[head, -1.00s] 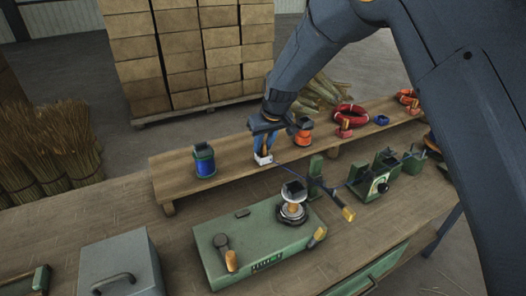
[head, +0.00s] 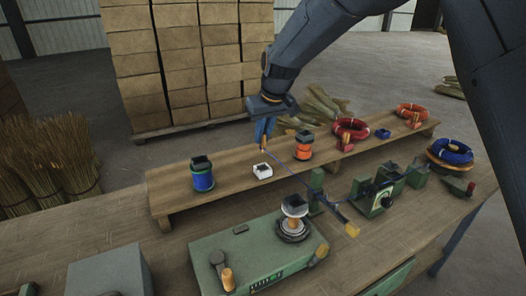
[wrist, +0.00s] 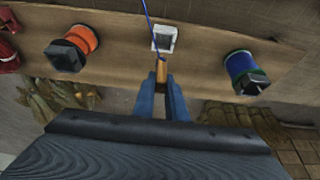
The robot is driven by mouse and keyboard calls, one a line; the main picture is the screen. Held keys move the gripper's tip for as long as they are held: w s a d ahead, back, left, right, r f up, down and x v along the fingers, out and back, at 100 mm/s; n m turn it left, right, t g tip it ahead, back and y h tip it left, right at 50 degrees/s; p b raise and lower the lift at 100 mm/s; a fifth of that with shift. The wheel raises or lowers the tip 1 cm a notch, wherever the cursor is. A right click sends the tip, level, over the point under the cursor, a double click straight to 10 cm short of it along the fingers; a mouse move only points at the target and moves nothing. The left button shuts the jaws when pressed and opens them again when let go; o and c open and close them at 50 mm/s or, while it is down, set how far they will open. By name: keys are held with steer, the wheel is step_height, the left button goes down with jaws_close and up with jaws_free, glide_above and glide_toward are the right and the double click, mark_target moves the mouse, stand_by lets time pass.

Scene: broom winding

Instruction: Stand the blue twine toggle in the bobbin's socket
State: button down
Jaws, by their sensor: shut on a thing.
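My gripper (head: 264,136) is shut on the blue twine toggle (head: 263,147), a small wooden peg with blue twine tied to it. In the wrist view the toggle (wrist: 161,70) stands out between the blue fingertips (wrist: 161,82). The toggle is in the air above the raised shelf, just over a small white holder (head: 262,171). The blue twine runs from it down to the right, toward the green winding machine. The bobbin (head: 294,208) sits upright on the machine's spindle, with a dark square top. The inside of its socket is too small to make out.
The raised shelf (head: 225,180) carries a blue spool (head: 202,175) left of the white holder and an orange spool (head: 303,146) right of it. A green guide post (head: 317,188) and a yellow-tipped arm (head: 351,230) stand right of the bobbin.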

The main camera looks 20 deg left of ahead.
step_height(320, 180, up, 5)
steer(key=shift+r+p, duration=0.1)
steer(key=shift+p, duration=0.95)
steer(key=s+d, duration=1.4)
steer(key=d, duration=0.2)
steer(key=shift+s, duration=0.35)
steer(key=shift+f, duration=0.25)
steer(key=shift+f+b, duration=1.35)
steer(key=shift+f, duration=1)
steer(key=shift+f, duration=0.1)
steer(key=shift+f+b, duration=0.4)
steer(key=shift+f, duration=0.15)
steer(key=shift+f+b, duration=1)
steer(key=shift+f, duration=0.6)
steer(key=c, duration=1.7)
jaws_free()
